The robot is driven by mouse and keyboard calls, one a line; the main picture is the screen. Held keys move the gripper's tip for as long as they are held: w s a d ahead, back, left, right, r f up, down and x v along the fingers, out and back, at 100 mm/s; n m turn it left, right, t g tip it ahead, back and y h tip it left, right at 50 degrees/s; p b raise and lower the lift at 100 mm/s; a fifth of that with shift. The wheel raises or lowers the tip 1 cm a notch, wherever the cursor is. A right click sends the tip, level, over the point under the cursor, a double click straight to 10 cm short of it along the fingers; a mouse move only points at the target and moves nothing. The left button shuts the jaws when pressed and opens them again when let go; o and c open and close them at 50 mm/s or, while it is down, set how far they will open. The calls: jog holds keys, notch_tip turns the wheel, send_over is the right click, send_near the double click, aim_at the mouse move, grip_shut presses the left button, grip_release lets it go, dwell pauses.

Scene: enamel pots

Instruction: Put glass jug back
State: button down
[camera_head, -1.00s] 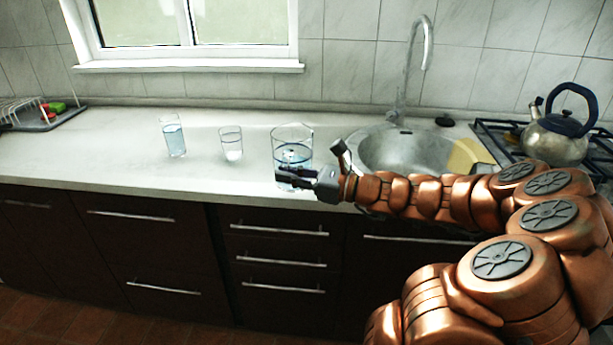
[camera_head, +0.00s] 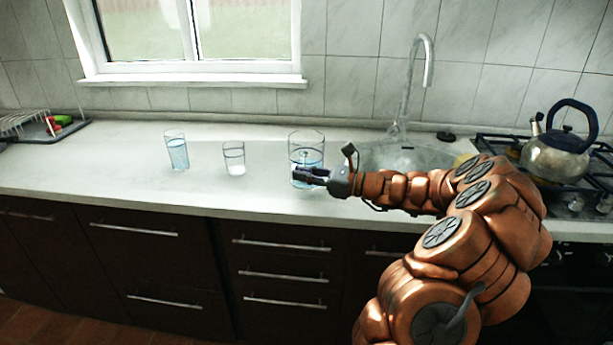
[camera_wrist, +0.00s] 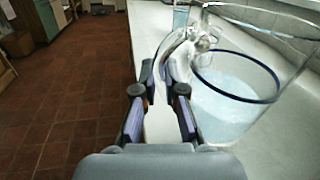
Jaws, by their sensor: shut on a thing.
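The clear glass jug (camera_head: 307,146) is upright at the worktop, left of the sink, with water in it. In the wrist view the jug (camera_wrist: 240,98) fills the right side, with a blue line around it. My gripper (camera_head: 298,174) is at the jug's near side in the head view. In the wrist view my gripper (camera_wrist: 158,108) is shut on the jug's curved glass handle (camera_wrist: 176,58). My fingers hide part of the jug's lower wall. I cannot tell whether its base touches the worktop.
Two glasses stand left of the jug: a tall one with water (camera_head: 177,153) and a shorter one (camera_head: 234,160). A sink (camera_head: 410,155) with a tall tap (camera_head: 427,60) and a kettle (camera_head: 556,155) on the stove are to the right.

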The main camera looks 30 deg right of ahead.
aim_at(308, 187)
jog(key=shift+w+d+f+p, duration=0.15)
jog(key=shift+w+d+p, duration=0.15)
jog(key=shift+w+d, duration=1.55)
jog(key=shift+s+f, duration=0.1)
jog(key=shift+f, duration=1.7)
jog(key=shift+f, duration=0.15)
jog(key=c, duration=1.2)
grip_release()
jog(key=shift+c, duration=0.2)
